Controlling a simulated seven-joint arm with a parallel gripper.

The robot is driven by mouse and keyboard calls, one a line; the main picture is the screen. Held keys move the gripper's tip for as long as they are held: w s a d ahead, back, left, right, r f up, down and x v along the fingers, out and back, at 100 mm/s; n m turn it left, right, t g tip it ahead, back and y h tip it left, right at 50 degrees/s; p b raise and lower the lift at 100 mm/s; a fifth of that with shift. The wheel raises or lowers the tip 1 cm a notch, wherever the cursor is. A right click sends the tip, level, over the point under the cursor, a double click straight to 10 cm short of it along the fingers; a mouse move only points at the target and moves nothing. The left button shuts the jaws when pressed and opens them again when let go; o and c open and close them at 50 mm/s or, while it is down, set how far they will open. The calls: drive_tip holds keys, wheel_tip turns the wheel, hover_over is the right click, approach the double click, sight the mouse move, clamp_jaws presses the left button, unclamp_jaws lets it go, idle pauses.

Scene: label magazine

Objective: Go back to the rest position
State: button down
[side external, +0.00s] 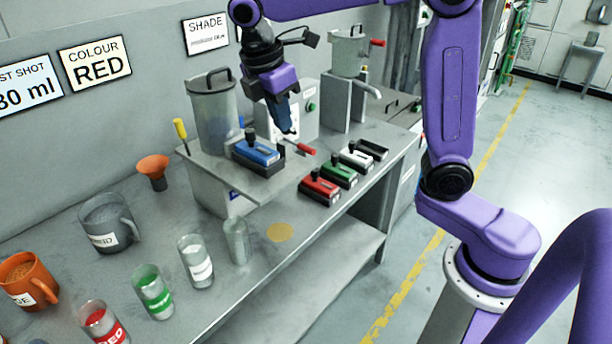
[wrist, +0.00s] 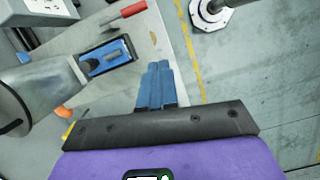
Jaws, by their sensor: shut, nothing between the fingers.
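My gripper (side external: 289,131) is shut and empty, its blue fingers pointing down above the bench beside the grey machine. In the wrist view my gripper (wrist: 158,66) shows its blue fingers together with nothing between them. The blue block (side external: 255,152) with a black knob sits on a dark base at the front of the machine, left of and apart from my fingers. It also shows in the wrist view (wrist: 97,63). The red-handled lever (side external: 306,149) is close below and right of my fingertips; it also shows in the wrist view (wrist: 132,11).
Red (side external: 319,188), green (side external: 339,173) and white (side external: 356,157) blocks stand in a row on the bench, with an empty black holder (side external: 373,149) behind. A lidded grey container (side external: 213,115) stands left of my gripper. Cups, mugs and an orange funnel (side external: 153,168) stand front left.

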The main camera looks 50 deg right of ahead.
drive_tip(key=s+d+f+m+y, duration=0.1)
drive_tip(key=s+f, duration=0.4)
drive_tip(key=s, duration=0.7)
drive_tip(key=s+d+f+m+y, duration=0.2)
drive_tip(key=s+f, duration=0.3)
drive_tip(key=s, duration=0.7)
drive_tip(key=shift+s+d+f, duration=0.35)
drive_tip(key=shift+d+f, duration=0.05)
